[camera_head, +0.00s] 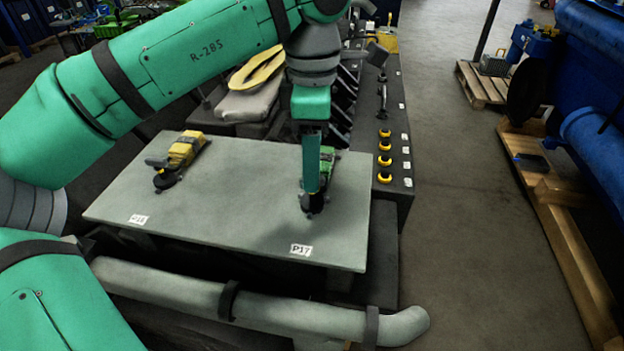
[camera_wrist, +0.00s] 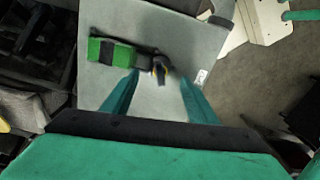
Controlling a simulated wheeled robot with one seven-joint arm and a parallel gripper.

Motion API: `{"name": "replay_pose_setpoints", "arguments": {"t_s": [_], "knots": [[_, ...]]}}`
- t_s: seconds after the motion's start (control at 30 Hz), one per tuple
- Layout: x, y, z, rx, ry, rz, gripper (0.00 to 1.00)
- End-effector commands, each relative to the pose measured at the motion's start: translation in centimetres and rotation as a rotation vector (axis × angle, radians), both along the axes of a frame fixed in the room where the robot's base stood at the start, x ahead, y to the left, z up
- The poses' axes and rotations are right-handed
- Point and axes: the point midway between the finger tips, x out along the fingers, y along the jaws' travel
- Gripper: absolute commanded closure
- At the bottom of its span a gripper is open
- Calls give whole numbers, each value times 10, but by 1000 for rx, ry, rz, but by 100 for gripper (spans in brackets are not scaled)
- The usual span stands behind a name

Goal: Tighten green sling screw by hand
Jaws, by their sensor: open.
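The green sling (camera_head: 327,162) stands on the grey table plate near the P17 label, partly hidden behind my gripper (camera_head: 312,188). In the wrist view the green sling (camera_wrist: 109,51) is a green and black block with a grey fitting at its right end. Its screw (camera_wrist: 160,68), dark with a yellowish part, sits at the end of that fitting. My gripper (camera_wrist: 158,82) is open, pointing down, with the screw showing between its two fingertips. I cannot tell whether either finger touches it.
A yellow sling (camera_head: 184,150) with a dark fitting lies at the plate's left, near another label. The grey plate (camera_head: 240,190) is otherwise clear. A black panel with yellow buttons (camera_head: 384,147) runs along its right side. A thick grey pipe (camera_head: 230,300) lies in front.

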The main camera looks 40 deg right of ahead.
Motion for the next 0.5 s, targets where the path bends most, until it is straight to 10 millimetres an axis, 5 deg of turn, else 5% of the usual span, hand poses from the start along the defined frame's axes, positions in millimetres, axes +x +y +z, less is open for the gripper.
{"name": "replay_pose_setpoints", "arguments": {"t_s": [0.23, 0.5], "knots": [[0, 1, 0, 1, -1, 292, 47], [0, 1, -38, 1, 2, 291, 47]]}}
